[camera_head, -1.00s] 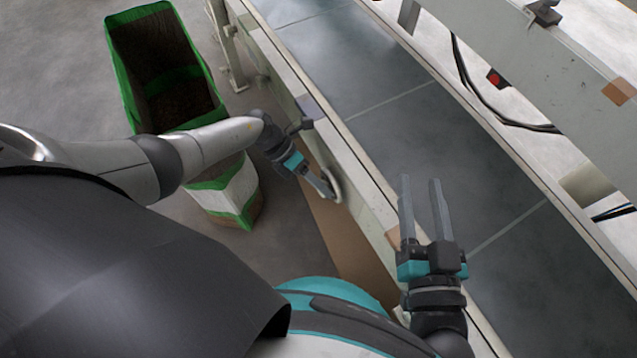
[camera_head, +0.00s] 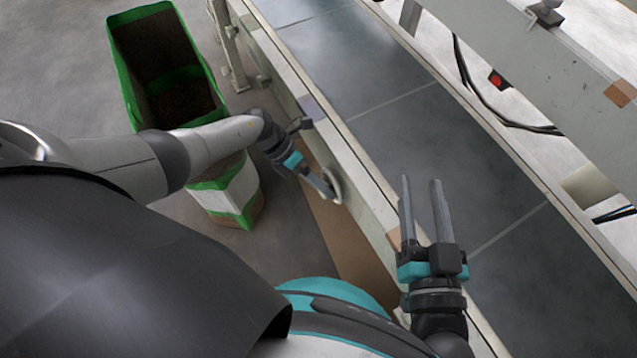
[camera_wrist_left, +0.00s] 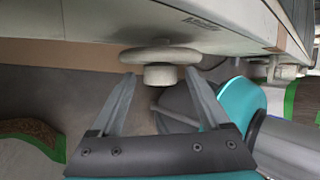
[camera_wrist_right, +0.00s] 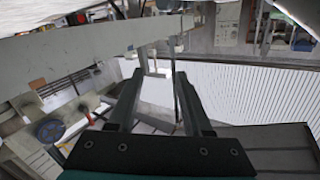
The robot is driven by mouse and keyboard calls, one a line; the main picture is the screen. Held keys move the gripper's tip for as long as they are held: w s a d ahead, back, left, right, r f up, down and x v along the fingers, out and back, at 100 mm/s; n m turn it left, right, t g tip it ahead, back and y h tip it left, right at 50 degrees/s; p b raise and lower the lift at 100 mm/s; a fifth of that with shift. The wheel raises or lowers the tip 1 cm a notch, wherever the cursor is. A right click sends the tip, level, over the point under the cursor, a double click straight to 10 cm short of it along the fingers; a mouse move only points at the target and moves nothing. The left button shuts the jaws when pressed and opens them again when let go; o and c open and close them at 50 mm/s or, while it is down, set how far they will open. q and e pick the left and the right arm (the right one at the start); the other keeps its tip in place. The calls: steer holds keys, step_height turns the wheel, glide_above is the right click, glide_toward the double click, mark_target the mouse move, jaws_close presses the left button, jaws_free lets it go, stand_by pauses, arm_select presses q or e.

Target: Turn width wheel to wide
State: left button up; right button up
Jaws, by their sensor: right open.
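The width wheel is a pale handwheel (camera_head: 336,184) on the near side of the conveyor frame. In the left wrist view the wheel (camera_wrist_left: 160,55) shows edge-on, with its round hub facing me. My left gripper (camera_head: 330,190) is at the wheel. Its fingers (camera_wrist_left: 161,76) stand apart, one on each side of the hub, with a visible gap to it. Whether a fingertip touches the rim cannot be told. My right gripper (camera_head: 421,180) is open and empty above the conveyor's near edge; its fingers (camera_wrist_right: 155,75) also show apart in the right wrist view.
The dark conveyor belt (camera_head: 400,130) runs diagonally behind the near rail. A green and white bag (camera_head: 228,195) and an open green-edged container (camera_head: 122,80) stand on the floor left of the frame, close to my left arm. A beam (camera_head: 560,75) crosses at upper right.

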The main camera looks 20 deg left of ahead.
arm_select(q)
steer(key=shift+r, duration=0.1)
steer(key=p+v, duration=0.5)
steer(key=v, duration=1)
steer(key=shift+p, duration=0.3)
arm_select(e)
steer(key=s+d+f+g+h, duration=0.2)
steer(key=d+f+g+h, duration=0.1)
steer(key=d+g, duration=0.6)
steer(key=shift+s+n+g+h, duration=0.3)
steer(key=shift+s+h, duration=0.05)
steer(key=shift+h, duration=0.55)
steer(key=shift+f, duration=0.15)
